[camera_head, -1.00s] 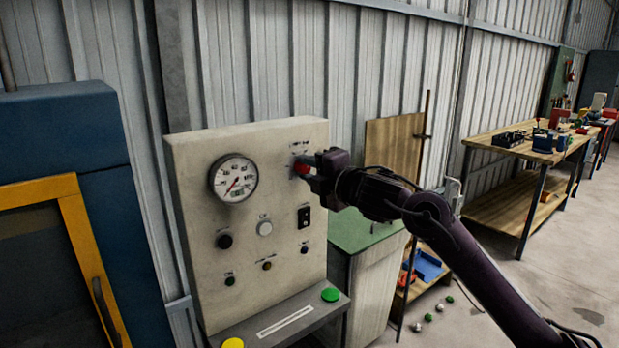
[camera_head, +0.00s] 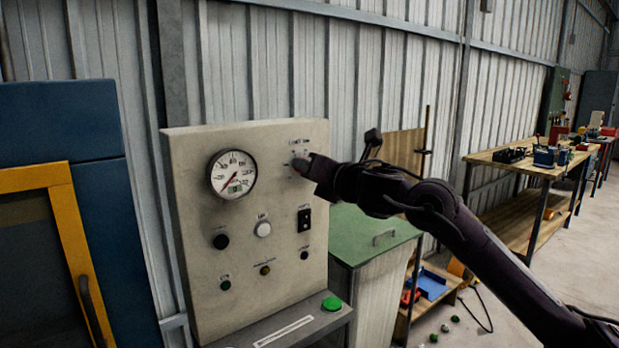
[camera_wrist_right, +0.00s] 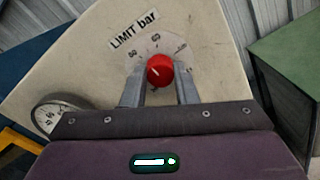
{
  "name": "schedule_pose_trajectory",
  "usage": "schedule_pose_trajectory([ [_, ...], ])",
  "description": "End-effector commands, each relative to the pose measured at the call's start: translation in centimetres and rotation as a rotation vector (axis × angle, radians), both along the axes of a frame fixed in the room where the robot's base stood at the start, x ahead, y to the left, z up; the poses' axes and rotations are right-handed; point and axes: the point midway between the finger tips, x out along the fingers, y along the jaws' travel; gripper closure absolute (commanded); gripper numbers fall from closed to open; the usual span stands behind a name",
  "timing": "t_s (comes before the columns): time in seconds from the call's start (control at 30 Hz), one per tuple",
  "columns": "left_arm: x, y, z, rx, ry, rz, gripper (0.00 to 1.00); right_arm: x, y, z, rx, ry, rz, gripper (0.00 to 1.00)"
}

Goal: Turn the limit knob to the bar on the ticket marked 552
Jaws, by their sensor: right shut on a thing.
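The limit knob is red (camera_wrist_right: 160,71) and shows in the right wrist view, under a "LIMIT bar" label (camera_wrist_right: 134,29) and on a pale dial with printed numbers. A light pointer line on its face leans to the upper left. My right gripper (camera_wrist_right: 160,82) is shut on the knob, one finger on each side. In the head view my right gripper (camera_head: 306,166) reaches the upper right of the cream panel (camera_head: 270,190) and hides most of the knob. A ticket marked 552 cannot be made out. My left gripper is not in view.
A round gauge (camera_head: 233,174) sits at the panel's upper left, with several buttons and a black switch (camera_head: 304,219) below. A green-topped cabinet (camera_head: 370,235) stands right of the panel. A blue and yellow machine (camera_head: 60,190) stands at left.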

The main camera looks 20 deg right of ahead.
Motion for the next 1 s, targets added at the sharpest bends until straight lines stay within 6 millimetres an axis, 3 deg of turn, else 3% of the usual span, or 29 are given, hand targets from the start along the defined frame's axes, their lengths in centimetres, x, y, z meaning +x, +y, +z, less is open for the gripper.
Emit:
schedule_pose_trajectory([
  [0.23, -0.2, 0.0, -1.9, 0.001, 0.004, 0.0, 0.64, 0.0, 0.0, -0.5, -0.223, -0.076, 0.0, 0.96],
  [0.4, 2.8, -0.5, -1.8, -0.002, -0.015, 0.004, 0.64, 0.0, 0.0, -0.6, -0.375, -0.13, 0.001, 0.96],
  [1.0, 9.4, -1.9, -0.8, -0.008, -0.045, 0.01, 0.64, 0.1, -0.1, -0.6, -0.905, -0.323, 0.0, 0.96],
])
